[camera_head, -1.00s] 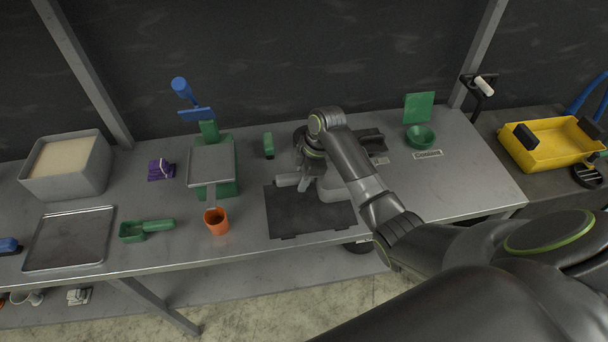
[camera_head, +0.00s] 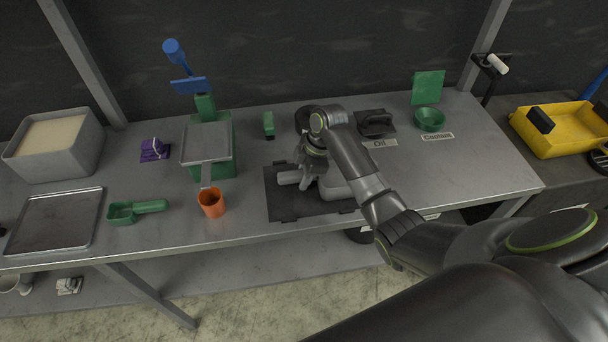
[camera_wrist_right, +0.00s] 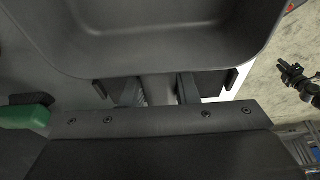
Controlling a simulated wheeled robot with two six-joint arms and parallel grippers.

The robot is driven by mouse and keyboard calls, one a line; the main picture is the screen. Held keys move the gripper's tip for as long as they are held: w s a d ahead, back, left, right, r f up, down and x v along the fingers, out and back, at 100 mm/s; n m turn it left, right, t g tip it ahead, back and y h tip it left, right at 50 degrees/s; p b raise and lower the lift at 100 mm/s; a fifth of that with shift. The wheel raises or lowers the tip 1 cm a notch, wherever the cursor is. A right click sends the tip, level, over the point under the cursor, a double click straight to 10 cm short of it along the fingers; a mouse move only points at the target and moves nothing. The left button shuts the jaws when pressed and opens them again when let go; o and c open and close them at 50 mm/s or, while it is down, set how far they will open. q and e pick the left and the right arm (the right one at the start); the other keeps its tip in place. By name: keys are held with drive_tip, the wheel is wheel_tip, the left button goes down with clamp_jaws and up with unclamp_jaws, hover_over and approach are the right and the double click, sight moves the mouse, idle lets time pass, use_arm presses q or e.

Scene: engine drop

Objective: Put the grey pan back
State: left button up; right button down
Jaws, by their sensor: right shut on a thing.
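The grey pan (camera_head: 336,188) is over the dark mat (camera_head: 283,206) on the bench, partly hidden by my right arm. In the right wrist view the pan (camera_wrist_right: 165,45) fills the top, with rounded corners and an empty inside. My right gripper (camera_head: 314,180) is shut on the pan's grey handle; in the wrist view its fingers (camera_wrist_right: 160,90) lie on both sides of it. I cannot tell whether the pan touches the mat. A small dark claw-like shape (camera_wrist_right: 300,82) against the floor may be my left gripper; its jaws are unclear.
A green stand with a grey tray-like top (camera_head: 207,143), an orange cup (camera_head: 211,203) and a green scoop (camera_head: 123,213) stand left of the mat. A dark block (camera_head: 375,122) sits behind the "Oil" label; a green bowl (camera_head: 429,120) is farther right. The bench's right front is clear.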

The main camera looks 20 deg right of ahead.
drive_tip(key=shift+f, duration=0.55)
drive_tip(key=c, duration=1)
unclamp_jaws()
drive_tip(key=shift+c, duration=0.2)
drive_tip(key=b+v, duration=0.2)
drive_tip(key=v, duration=0.6)
drive_tip(key=shift+d+r, duration=0.1)
drive_tip(key=shift+r, duration=0.15)
drive_tip(key=p+v, duration=0.6)
drive_tip(key=v, duration=0.2)
drive_tip(key=shift+r, duration=0.4)
